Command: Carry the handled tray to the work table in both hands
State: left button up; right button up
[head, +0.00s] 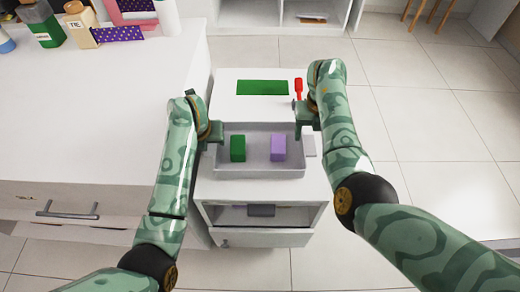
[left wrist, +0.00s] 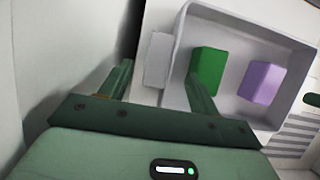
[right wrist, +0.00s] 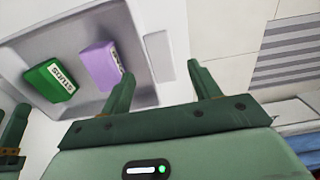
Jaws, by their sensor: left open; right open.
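The grey handled tray (head: 262,171) rests level on a white cabinet. A green box (head: 238,148) and a purple box (head: 278,148) stand in it. A pale block-like handle (head: 309,146) juts from its right end. My left gripper (head: 213,140) is open at the left end; in the left wrist view that end's handle (left wrist: 157,58) shows between the fingers, not gripped. My right gripper (head: 305,127) is open at the right end; in the right wrist view the handle (right wrist: 160,60) shows between its fingers (right wrist: 162,72). Whether the fingers touch the handles, I cannot tell.
The white cabinet top (head: 225,104) has a green patch (head: 262,88) and a red item (head: 298,88) behind the tray. A white counter (head: 85,120) with bottles and a drawer handle (head: 67,213) stands left. Tiled floor (head: 440,120) is open at right.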

aim_at(210, 145)
pick_arm(q)
jog(key=shift+x, duration=2.75)
pick_arm(e)
jog(key=shift+f, duration=2.8)
pick_arm(q)
jog(key=c, duration=1.2)
pick_arm(e)
jog(key=c, duration=1.2)
